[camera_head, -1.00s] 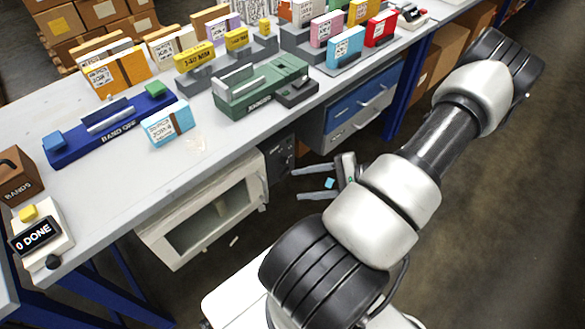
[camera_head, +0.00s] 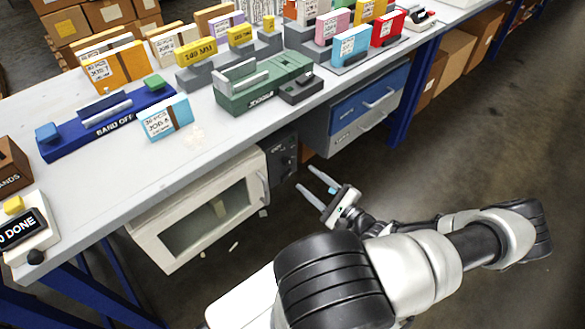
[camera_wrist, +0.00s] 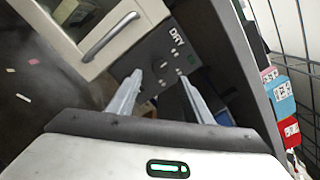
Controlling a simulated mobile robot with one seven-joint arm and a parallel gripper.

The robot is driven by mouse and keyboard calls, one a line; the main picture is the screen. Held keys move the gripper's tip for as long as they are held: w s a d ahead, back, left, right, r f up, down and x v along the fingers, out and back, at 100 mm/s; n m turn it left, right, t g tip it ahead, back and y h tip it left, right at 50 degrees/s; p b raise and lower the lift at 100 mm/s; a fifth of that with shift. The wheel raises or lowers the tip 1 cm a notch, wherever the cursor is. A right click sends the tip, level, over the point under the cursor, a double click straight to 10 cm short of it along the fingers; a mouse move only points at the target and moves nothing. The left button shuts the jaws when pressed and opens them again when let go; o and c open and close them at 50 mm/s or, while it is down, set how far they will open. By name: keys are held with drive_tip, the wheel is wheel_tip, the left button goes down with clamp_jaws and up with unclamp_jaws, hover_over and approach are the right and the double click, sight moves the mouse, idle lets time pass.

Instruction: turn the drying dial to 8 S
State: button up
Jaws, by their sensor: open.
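The white drying oven (camera_head: 158,236) is under the workbench, with a window and handle on its door. Its dark control panel (camera_head: 283,160) is at the door's right. In the wrist view the panel (camera_wrist: 203,62) carries the letters DRY and several small pale marks below them. The drying dial is too small and dark to read, so its setting cannot be told. My gripper (camera_head: 304,178) is open and empty, apart from the panel at its lower right and pointing toward it. In the wrist view the open fingers (camera_wrist: 160,76) frame the lower part of the panel.
The grey bench top (camera_head: 190,165) overhangs the oven. A blue drawer unit (camera_head: 362,103) stands right of the panel. On the bench are a green machine (camera_head: 262,84), a blue bander (camera_head: 105,122) and several coloured boxes. The floor right of the gripper is clear.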

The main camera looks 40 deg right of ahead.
sight(289, 164)
drive_tip(key=w, duration=0.2)
drive_tip(key=w+b, duration=0.1)
drive_tip(key=w, duration=0.5)
drive_tip(key=shift+w+a, duration=0.25)
drive_tip(key=shift+a, duration=0.05)
drive_tip(key=c, duration=1.1)
